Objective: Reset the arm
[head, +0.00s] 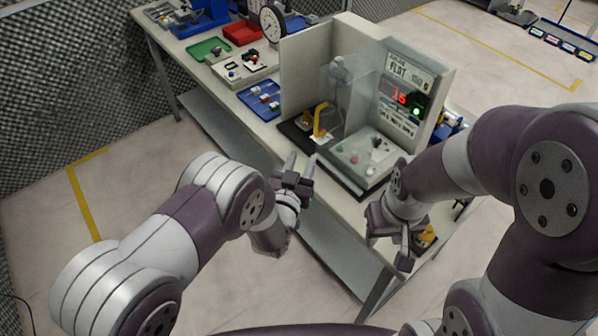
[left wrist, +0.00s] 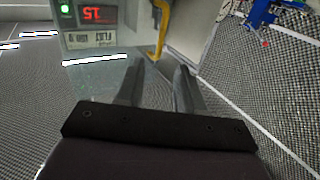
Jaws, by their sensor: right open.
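My left gripper (head: 300,168) is in front of the table's near edge, a little short of the booth, with its fingers apart and nothing between them. In the left wrist view its two fingers (left wrist: 160,85) show a gap, also empty. My right gripper (head: 388,250) hangs at the right near the table's front corner, pointing down. It is open, and I see nothing held in it. Both arms are bent at the elbow in front of my body.
A walled booth with a clear panel (head: 350,100), a red "15" display (head: 399,97) and a yellow handle (head: 320,120) stands on the table. A blue tray (head: 262,98), green tray (head: 203,49) and red bin (head: 241,33) lie further left. Open floor (head: 130,190) lies left.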

